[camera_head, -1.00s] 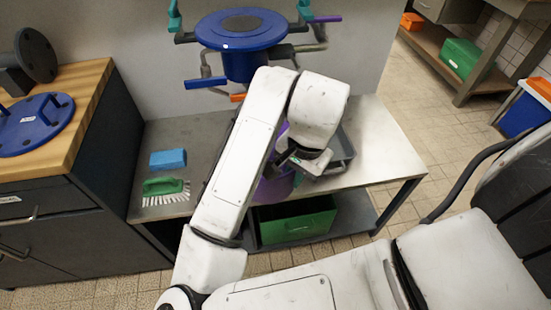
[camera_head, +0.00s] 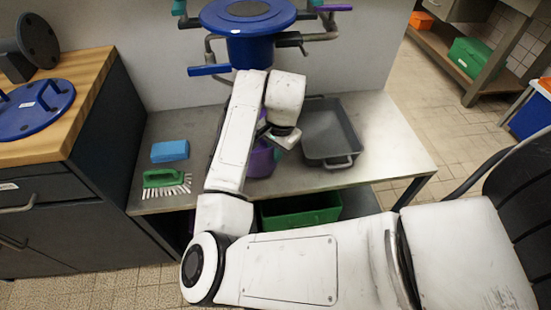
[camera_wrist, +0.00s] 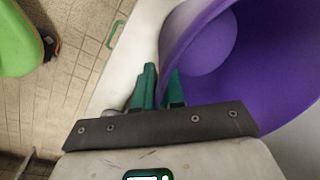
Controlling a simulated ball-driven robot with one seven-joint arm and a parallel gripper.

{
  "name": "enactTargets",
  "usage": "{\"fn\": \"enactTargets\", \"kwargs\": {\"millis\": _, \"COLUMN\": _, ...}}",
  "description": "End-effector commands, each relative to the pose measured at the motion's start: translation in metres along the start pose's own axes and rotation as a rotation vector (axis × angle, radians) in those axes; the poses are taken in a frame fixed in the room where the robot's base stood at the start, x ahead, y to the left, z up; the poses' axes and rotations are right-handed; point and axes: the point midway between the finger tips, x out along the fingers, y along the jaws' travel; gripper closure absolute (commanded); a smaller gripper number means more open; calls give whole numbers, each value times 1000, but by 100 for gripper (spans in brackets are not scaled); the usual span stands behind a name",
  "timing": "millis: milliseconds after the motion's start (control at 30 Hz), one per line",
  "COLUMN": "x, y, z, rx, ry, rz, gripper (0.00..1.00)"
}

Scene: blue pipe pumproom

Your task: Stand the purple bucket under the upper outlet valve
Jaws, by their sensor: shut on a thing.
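The purple bucket (camera_head: 263,160) is mostly hidden behind my arm in the head view, at the front part of the grey bench. In the wrist view the bucket (camera_wrist: 215,55) fills the right side, with its hollow inside showing. My gripper (camera_wrist: 160,85) is shut on the bucket's rim, with its green fingers at the wall. I cannot tell whether the bucket touches the bench. The blue tank (camera_head: 250,45) with pipes and coloured valve handles is above and behind it. A blue handle (camera_head: 209,70) is at lower left, a purple one (camera_head: 335,7) at upper right.
A grey tray (camera_head: 328,130) sits right of the bucket. A blue sponge (camera_head: 169,151) and a green brush (camera_head: 163,178) lie at the bench's left. A green crate (camera_head: 300,211) is under the bench. A wooden-topped cabinet (camera_head: 85,75) stands left.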

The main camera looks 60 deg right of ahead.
Motion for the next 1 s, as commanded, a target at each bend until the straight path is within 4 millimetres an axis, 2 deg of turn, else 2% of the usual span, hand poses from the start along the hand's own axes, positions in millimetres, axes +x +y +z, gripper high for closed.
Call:
{"fn": "enactTargets", "kwargs": {"millis": 33, "x": 11, "y": 2, "z": 1, "rx": -2, "ry": -2, "rz": 2, "gripper": 100}}
{"fn": "enactTargets", "kwargs": {"millis": 133, "x": 23, "y": 4, "z": 1, "rx": -1, "ry": -1, "rz": 1, "gripper": 100}}
{"fn": "enactTargets", "kwargs": {"millis": 533, "x": 27, "y": 4, "z": 0, "rx": -1, "ry": 0, "rz": 1, "gripper": 100}}
{"fn": "enactTargets", "kwargs": {"millis": 567, "x": 27, "y": 4, "z": 0, "rx": -1, "ry": -1, "rz": 1, "gripper": 89}}
{"fn": "enactTargets", "kwargs": {"millis": 800, "x": 27, "y": 4, "z": 0, "rx": -1, "ry": -1, "rz": 2, "gripper": 66}}
{"fn": "enactTargets", "kwargs": {"millis": 1000, "x": 27, "y": 4, "z": 0, "rx": -1, "ry": -1, "rz": 1, "gripper": 66}}
